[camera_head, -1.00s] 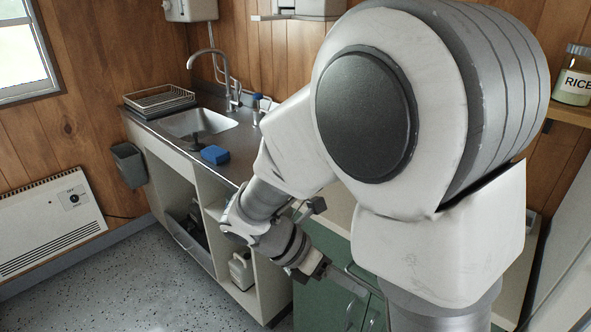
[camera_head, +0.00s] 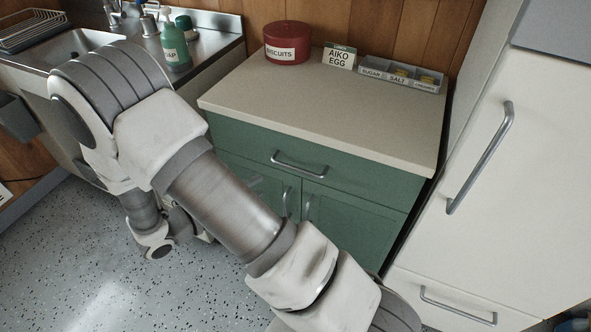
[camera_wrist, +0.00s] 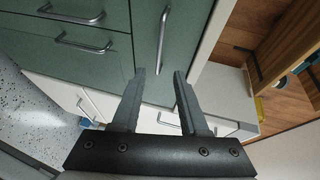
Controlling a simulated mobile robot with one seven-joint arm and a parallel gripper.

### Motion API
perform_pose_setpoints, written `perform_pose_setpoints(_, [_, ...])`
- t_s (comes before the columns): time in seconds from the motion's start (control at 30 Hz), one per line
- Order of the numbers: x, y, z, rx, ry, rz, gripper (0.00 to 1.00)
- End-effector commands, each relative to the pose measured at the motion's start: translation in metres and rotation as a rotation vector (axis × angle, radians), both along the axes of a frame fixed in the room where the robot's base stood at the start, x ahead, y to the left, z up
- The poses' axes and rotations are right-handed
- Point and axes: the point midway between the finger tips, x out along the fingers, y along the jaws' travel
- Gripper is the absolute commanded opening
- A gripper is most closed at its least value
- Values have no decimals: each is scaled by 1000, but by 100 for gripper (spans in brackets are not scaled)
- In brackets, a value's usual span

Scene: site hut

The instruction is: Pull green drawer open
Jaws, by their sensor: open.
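The green drawer (camera_head: 338,172) is the top front of the green cabinet, under the beige countertop, and looks closed. Its metal bar handle (camera_head: 299,165) is fully visible in the head view with nothing around it. In the wrist view the drawer handle (camera_wrist: 163,38) stands upright in the picture, just beyond the fingertips. My gripper (camera_wrist: 160,76) is open and empty, its two fingers pointing toward the handle and apart from it. Two green doors (camera_head: 350,222) with handles sit below the drawer.
A red biscuit tin (camera_head: 287,44), a sign (camera_head: 340,56) and a condiment tray (camera_head: 401,74) stand on the countertop (camera_head: 330,115). A white handled unit (camera_head: 540,150) stands close on the right. The sink counter (camera_head: 215,62) is at left. Floor (camera_head: 75,260) is free in front.

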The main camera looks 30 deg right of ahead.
Motion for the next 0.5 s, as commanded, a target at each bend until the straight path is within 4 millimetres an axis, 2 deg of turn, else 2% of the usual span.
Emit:
perform_pose_setpoints(0.03, [2,-12,-5,-1,0,-6,44])
perform_pose_setpoints(0.2, [11,-48,-12,0,-1,-6,44])
perform_pose_setpoints(0.5, [26,-105,-23,1,-2,-7,44])
